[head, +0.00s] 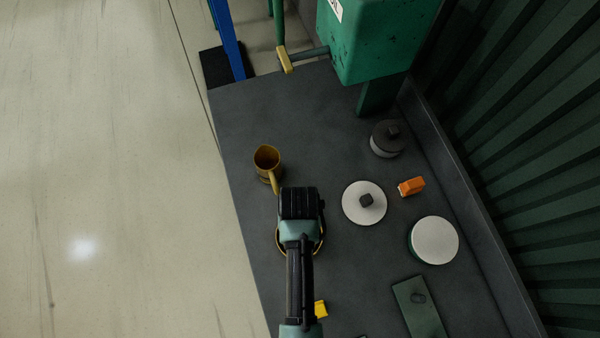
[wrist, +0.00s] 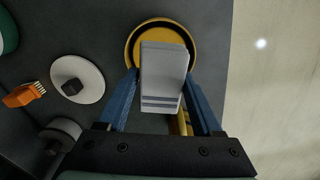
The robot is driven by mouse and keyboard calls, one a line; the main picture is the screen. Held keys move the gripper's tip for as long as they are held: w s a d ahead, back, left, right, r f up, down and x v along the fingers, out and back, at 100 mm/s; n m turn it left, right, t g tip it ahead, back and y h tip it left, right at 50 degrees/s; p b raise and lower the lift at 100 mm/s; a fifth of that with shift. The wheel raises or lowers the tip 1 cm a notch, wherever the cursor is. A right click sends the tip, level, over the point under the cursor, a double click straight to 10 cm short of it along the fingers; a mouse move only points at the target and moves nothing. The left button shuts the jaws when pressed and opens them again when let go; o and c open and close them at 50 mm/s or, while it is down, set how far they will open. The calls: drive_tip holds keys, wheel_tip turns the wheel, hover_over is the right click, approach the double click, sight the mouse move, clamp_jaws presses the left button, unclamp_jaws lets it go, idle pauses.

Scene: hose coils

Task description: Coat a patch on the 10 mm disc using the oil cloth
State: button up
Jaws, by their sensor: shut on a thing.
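My gripper (wrist: 163,88) is shut on a pale grey folded block (wrist: 163,62), which looks like the oil cloth. It is over a round yellow-rimmed dish (wrist: 133,42); I cannot tell if block and dish touch. In the head view my gripper (head: 300,228) hides the block and most of the dish (head: 279,243). A white disc (head: 352,210) with a small dark block on it lies right of my gripper, also in the wrist view (wrist: 92,74). A larger white-topped round piece (head: 433,240) lies farther right. No size marking is readable, so I cannot tell which is the 10 mm disc.
A yellow jug (head: 267,158) stands just beyond my gripper. An orange brush (head: 411,187), a dark-topped round piece (head: 384,143) and a green plate (head: 412,318) are to the right. A green box (head: 365,40) overhangs the far end. A ribbed wall (head: 530,150) bounds the right.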

drive_tip(key=shift+s+f+b, duration=0.1)
drive_tip(key=shift+f+b, duration=0.6)
drive_tip(key=shift+f, duration=0.2)
wheel_tip(320, 180, down, 4)
drive_tip(key=b, duration=0.4)
drive_tip(key=shift+r, duration=0.1)
drive_tip(key=shift+f+b, duration=0.3)
drive_tip(key=shift+f, duration=0.2)
drive_tip(key=shift+f, duration=0.1)
idle(1.5)
drive_tip(key=shift+s, duration=0.1)
wheel_tip(320, 180, up, 7)
drive_tip(key=p, duration=0.8)
drive_tip(key=shift+w, duration=0.25)
idle(0.6)
